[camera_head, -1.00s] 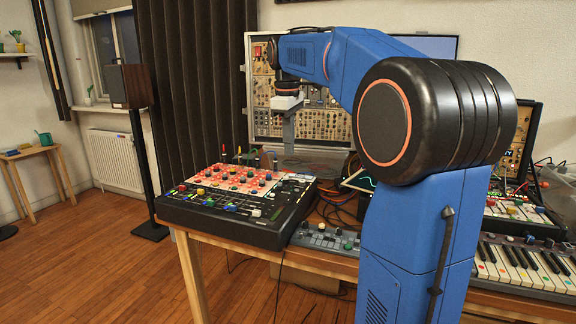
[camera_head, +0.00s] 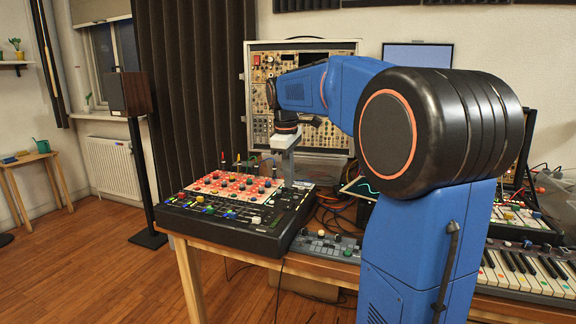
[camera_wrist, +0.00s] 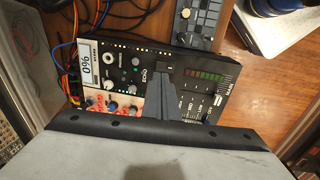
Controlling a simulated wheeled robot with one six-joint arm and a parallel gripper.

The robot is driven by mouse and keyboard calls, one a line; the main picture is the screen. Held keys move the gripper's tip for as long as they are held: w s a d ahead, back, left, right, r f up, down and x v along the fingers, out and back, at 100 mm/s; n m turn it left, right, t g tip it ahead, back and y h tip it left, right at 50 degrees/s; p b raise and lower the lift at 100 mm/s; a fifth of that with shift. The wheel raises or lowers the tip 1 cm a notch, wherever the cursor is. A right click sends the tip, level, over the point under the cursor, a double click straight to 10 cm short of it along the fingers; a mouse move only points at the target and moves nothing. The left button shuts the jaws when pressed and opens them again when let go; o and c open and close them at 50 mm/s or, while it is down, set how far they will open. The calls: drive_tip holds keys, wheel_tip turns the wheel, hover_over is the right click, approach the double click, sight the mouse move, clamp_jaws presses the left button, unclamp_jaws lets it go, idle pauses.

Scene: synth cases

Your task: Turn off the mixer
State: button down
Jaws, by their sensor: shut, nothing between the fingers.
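The mixer (camera_head: 262,238) is a black console with a red-and-white knob section, on the left end of the wooden table. In the wrist view the mixer (camera_wrist: 205,75) shows a black panel with faders, a coloured level meter and a small white display. My gripper (camera_head: 288,180) points down over the mixer's back right part, its fingers shut and empty. In the wrist view my gripper (camera_wrist: 165,70) covers part of the panel beside the meter. I cannot tell whether the tips touch the panel.
A small grey controller (camera_head: 325,246) lies right of the mixer. Loose cables (camera_head: 338,212) run behind it. A modular synth rack (camera_head: 260,85) stands at the back, close to my arm. A keyboard (camera_head: 525,268) is at the right. Open floor lies left of the table.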

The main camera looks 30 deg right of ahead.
sight(290, 203)
drive_tip(key=shift+w+d+f, duration=0.15)
drive_tip(key=shift+f, duration=1.35)
drive_tip(key=shift+w+d+f, duration=0.1)
drive_tip(key=shift+d+f, duration=0.05)
drive_tip(key=shift+f, duration=1.35)
